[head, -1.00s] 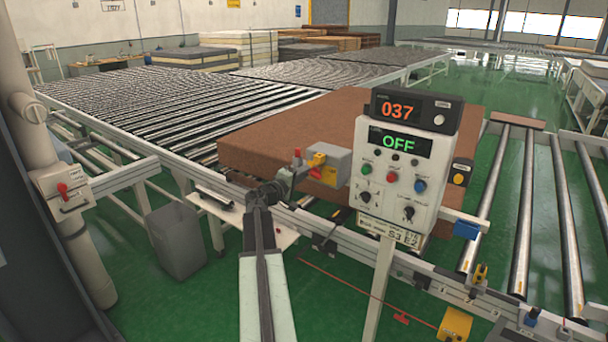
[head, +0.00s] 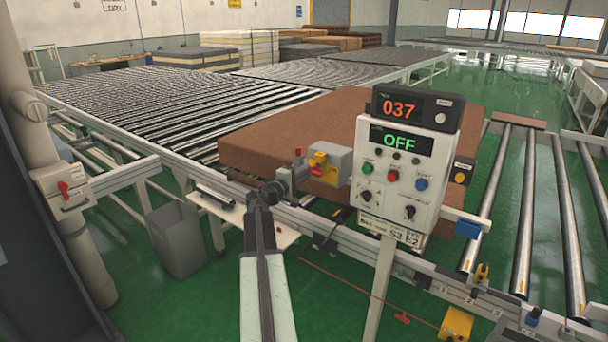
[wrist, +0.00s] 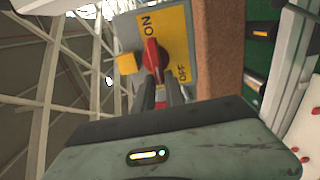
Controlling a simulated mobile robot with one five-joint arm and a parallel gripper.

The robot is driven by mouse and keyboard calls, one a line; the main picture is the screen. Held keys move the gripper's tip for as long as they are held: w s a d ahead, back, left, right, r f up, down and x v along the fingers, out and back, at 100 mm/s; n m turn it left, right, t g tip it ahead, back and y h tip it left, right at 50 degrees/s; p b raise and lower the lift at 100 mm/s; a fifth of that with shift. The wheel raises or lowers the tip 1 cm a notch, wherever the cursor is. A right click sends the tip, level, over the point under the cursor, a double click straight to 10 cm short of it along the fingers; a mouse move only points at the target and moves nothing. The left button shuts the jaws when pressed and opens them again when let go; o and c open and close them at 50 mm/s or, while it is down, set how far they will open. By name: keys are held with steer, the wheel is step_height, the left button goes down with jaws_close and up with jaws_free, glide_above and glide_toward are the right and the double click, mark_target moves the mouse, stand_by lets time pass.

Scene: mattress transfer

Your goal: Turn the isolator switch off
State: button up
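The isolator switch (head: 335,165) is a grey box with a yellow front on the conveyor's near rail. In the wrist view its yellow plate (wrist: 178,45) reads ON at upper left and OFF at lower right. Its red handle (wrist: 152,56) stands near the plate's left edge, roughly upright in that picture. My gripper (head: 298,172) is right at the box's left side. In the wrist view my gripper's two dark fingers (wrist: 161,85) are apart, with the handle at their tips and some red between them. Whether they touch it I cannot tell.
A control panel (head: 395,215) reading OFF and 037 stands just right of the switch. A brown mattress (head: 260,145) lies behind it on the rollers. A grey bin (head: 177,240) stands left. Another red switch (head: 63,188) is on the left column's box.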

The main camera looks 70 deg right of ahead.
steer(key=o, duration=0.3)
steer(key=shift+d, duration=0.1)
steer(key=v, duration=0.8)
